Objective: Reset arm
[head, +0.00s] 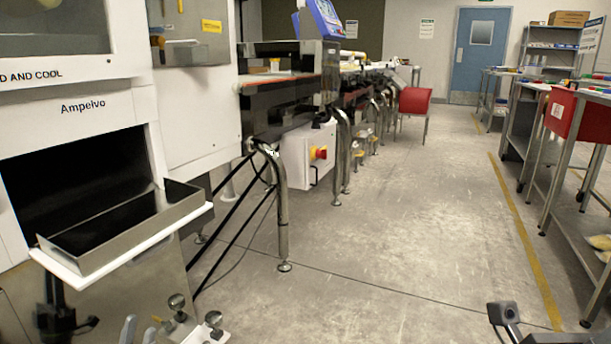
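My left gripper (139,332) just shows at the bottom left edge of the head view. Two pale grey fingertips point up with a narrow gap between them, and I see nothing held there. The rest of it is cut off by the picture's edge. A dark part with a grey block shows at the bottom right edge. It may belong to my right arm, but no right fingers can be seen.
A white machine (112,105) with a metal tray (150,232) stands close at left. Beyond are a conveyor frame (283,215) and a white control box (306,155). Metal tables with a red bin (562,112) stand at right. The grey floor (410,210) between is clear.

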